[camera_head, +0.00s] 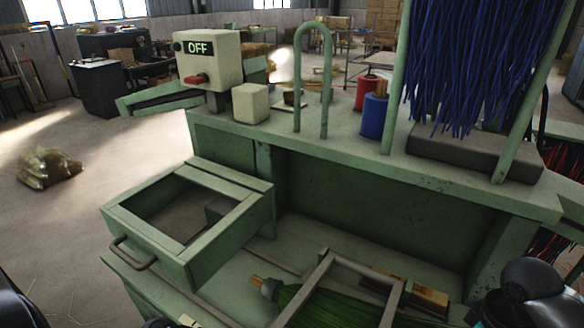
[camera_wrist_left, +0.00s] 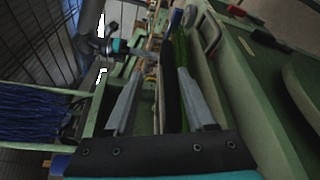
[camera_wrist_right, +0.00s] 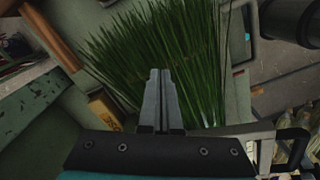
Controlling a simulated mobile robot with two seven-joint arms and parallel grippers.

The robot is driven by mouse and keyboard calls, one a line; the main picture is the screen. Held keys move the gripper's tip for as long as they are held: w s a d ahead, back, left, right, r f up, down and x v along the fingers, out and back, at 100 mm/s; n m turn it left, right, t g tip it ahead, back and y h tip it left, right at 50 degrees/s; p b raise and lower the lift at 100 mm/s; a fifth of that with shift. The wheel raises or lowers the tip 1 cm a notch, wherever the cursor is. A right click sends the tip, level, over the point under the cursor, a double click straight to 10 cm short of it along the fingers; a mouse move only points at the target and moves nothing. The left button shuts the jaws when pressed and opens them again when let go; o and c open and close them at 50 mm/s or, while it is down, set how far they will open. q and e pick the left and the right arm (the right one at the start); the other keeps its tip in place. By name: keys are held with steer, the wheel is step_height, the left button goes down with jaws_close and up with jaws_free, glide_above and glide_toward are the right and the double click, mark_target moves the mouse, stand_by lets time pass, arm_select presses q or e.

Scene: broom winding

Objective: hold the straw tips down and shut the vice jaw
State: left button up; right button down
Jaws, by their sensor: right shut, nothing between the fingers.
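A green straw bundle (camera_head: 322,307) with a light brown stub at one end lies low in the green bench. A pale metal frame (camera_head: 318,272) lies over it; I cannot tell surely which part is the vice jaw. In the right wrist view the straw (camera_wrist_right: 150,45) fans out upward, its tips spread. My right gripper (camera_wrist_right: 161,72) is shut and empty, its fingertips in front of the straw; contact is unclear. My left gripper (camera_wrist_left: 160,72) is open, fingers apart, with green straw (camera_wrist_left: 179,50) visible beyond them. Neither gripper's fingertips show clearly in the head view.
An open drawer (camera_head: 120,215) with a handle juts out at left. An OFF switch box (camera_head: 207,60), a hoop (camera_head: 298,85), red and blue spools (camera_head: 373,118) and hanging blue bristles (camera_head: 480,60) stand on the upper bench. A yellow-brown block (camera_head: 428,298) lies beside the straw.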

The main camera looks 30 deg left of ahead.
arm_select(q)
steer(key=v, duration=0.9)
steer(key=shift+s+a, duration=0.15)
